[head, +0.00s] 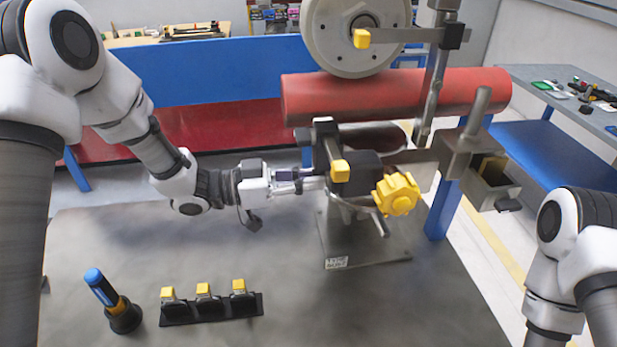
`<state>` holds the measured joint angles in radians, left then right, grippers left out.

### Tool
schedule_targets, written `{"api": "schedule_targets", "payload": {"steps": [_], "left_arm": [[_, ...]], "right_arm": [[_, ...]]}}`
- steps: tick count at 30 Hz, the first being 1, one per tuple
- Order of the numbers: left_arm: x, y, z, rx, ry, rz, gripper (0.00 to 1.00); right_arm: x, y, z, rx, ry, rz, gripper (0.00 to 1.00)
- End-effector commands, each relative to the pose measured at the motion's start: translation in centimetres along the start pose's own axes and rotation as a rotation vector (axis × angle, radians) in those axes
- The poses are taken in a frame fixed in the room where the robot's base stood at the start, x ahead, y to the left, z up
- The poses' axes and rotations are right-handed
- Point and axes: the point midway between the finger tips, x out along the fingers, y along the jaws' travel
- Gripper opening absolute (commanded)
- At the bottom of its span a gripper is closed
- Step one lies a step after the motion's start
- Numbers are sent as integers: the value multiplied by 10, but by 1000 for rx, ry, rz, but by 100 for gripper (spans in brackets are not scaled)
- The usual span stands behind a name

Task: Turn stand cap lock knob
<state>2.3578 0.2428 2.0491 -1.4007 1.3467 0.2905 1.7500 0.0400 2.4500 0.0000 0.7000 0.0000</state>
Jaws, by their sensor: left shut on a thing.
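The stand (346,232) rises from a square base plate on the table, with a dark cap part (365,172) at its top. A yellow lobed knob (396,194) sits on the stand's right side. A yellow square-ended handle (340,170) shows at the front of the top. My left gripper (312,183) reaches in from the left and is shut on a part at the stand's left side. The held part is mostly hidden by the fingers, so I cannot tell its shape. The lobed knob is apart from the gripper. My right gripper is out of view.
A red cylinder (400,97) and a grey wheel (355,35) stand behind and above. A blue-topped tool (102,287) stands in a holder at front left, beside a black rack (211,308) with three yellow-topped pieces. The front middle of the table (350,305) is clear.

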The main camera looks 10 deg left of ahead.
Motion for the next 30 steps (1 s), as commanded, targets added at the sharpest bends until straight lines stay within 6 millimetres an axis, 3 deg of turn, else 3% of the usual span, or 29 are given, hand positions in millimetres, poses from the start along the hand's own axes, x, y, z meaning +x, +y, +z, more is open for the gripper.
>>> {"api": "schedule_targets", "payload": {"steps": [1, 3, 14, 17, 30], "left_arm": [[0, 2, 5, -6, -11, 4, 16], [0, 2, 5, -5, -9, 4, 38], [-4, 0, 1, -2, -2, 0, 38], [-16, 0, 0, -3, 0, -2, 38], [-106, 0, 1, -3, 0, 0, 38]], "right_arm": [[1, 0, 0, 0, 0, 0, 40], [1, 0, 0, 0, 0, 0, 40], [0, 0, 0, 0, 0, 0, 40], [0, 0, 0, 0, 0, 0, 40], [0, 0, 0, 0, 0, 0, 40]]}}
